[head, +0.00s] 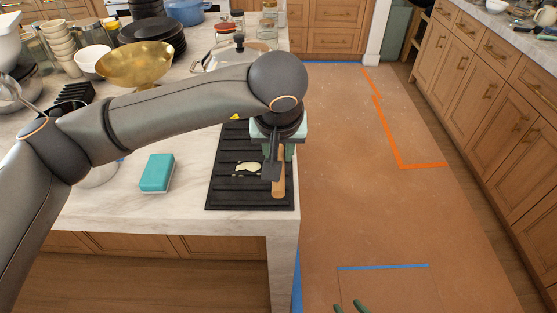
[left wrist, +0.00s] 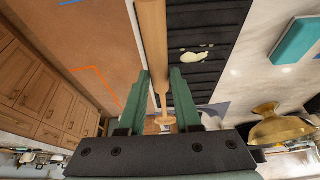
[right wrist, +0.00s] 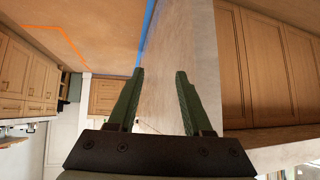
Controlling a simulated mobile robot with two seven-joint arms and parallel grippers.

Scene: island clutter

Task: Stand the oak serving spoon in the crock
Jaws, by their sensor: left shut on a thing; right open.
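My left gripper (head: 272,160) is shut on a pale wooden piece, taken as the oak serving spoon (head: 278,180), at the right edge of the black ribbed mat. In the left wrist view the spoon (left wrist: 152,35) runs between the fingers (left wrist: 163,85), thick at the far end and narrowing to a small knob. I cannot tell whether it touches the mat. My right gripper (right wrist: 160,95) is open and empty; its green fingertips (head: 352,307) show at the bottom of the head view. I cannot make out the crock; my left arm hides part of the counter.
The black mat (head: 222,190) bears a pale splotch (head: 247,169). A teal sponge (head: 157,173) lies left of it on the marble counter (head: 190,195). A brass bowl (head: 135,62), black plates (head: 150,30) and stacked cups (head: 60,45) crowd the back. Open floor (head: 340,200) lies right.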

